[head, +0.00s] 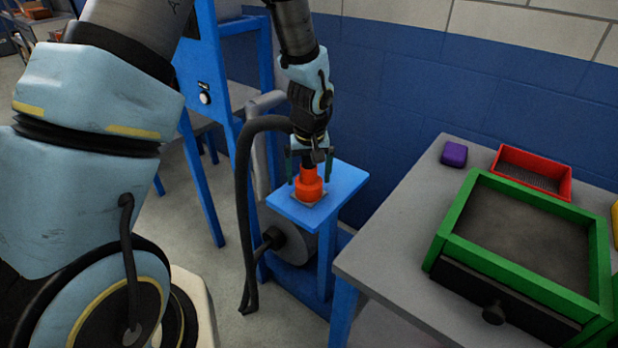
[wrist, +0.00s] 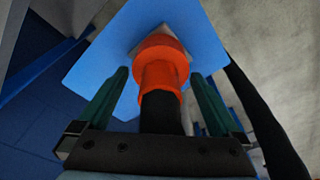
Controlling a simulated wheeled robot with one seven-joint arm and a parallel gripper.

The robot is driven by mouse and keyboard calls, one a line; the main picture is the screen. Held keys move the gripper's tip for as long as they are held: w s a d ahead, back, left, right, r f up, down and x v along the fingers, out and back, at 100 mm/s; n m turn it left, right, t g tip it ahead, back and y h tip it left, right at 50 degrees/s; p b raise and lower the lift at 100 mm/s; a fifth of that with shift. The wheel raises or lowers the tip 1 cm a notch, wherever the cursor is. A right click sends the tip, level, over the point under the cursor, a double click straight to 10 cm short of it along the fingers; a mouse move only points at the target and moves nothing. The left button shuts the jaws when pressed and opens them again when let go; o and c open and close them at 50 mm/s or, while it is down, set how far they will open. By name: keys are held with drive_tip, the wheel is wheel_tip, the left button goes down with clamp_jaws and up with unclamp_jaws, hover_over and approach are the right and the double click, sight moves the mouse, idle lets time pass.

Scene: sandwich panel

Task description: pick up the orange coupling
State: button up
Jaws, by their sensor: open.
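The orange coupling (head: 309,187) stands upright on a small grey plate (head: 309,199) on the blue stand top (head: 345,184). My gripper (head: 309,182) points down over it, with one finger on each side of the coupling. In the wrist view the coupling (wrist: 158,72) lies between the two green fingers (wrist: 160,88), with a visible gap on both sides. The jaws are open and hold nothing. A dark cylindrical part hides the coupling's near end in the wrist view.
A grey table (head: 383,238) stands to the right with a green-framed drawer box (head: 448,238), a red tray (head: 500,164) and a purple block (head: 454,153). A blue wall (head: 400,90) is behind the stand. A black hose (head: 243,200) hangs left of the stand.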

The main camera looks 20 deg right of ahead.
drive_tip(key=shift+w+f, duration=0.1)
drive_tip(key=shift+f, duration=0.45)
drive_tip(key=shift+c, duration=0.4)
drive_tip(key=c, duration=1.1)
drive_tip(key=shift+c, duration=0.4)
drive_tip(key=shift+r, duration=0.1)
